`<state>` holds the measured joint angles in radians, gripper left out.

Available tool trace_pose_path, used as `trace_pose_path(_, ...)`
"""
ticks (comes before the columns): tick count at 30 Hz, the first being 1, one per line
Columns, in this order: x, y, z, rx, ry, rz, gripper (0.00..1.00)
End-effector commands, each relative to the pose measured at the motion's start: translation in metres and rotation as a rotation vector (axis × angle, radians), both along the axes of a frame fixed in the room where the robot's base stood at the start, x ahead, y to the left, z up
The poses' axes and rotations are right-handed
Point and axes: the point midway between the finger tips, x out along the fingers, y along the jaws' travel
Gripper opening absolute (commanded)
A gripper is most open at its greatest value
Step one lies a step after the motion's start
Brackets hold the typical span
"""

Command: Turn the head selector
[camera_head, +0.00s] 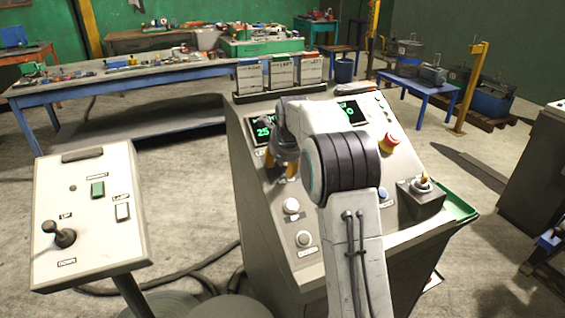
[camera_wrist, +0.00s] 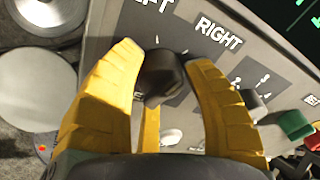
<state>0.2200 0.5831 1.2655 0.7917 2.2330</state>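The head selector (camera_wrist: 162,76) is a dark knob on the grey panel, below a partly cut-off label ending in "FT" and a "RIGHT" label (camera_wrist: 218,32). In the wrist view my gripper (camera_wrist: 166,62) has its yellow fingers spread, one on each side of the knob. The fingers are close to the knob, but I cannot tell whether they touch it. In the head view my gripper (camera_head: 290,174) points down at the left part of the sloped console (camera_head: 262,190). The selector is hidden there behind my gripper and arm.
The console has two green displays (camera_head: 262,131), a red emergency button (camera_head: 389,142) and round buttons (camera_head: 291,205). A separate lever box (camera_head: 92,210) stands at left. Three labelled holders (camera_head: 281,73) stand on the console's back edge. Green and red controls (camera_wrist: 296,124) lie right of my gripper.

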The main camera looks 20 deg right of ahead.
Motion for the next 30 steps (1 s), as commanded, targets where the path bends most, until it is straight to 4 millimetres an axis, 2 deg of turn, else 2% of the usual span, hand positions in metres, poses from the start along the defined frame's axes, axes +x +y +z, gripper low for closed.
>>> trace_pose_path(1,0.000,0.000,0.000,0.000,-0.001,0.000,0.50)
trace_pose_path(6,0.001,0.000,0.002,0.000,-0.004,0.000,0.64)
trace_pose_path(17,-0.002,0.001,0.008,-0.001,-0.006,0.000,0.64)
trace_pose_path(23,-0.014,0.004,0.031,-0.002,-0.009,0.000,0.64)
trace_pose_path(30,-0.034,0.008,0.068,-0.002,-0.008,0.000,0.64)
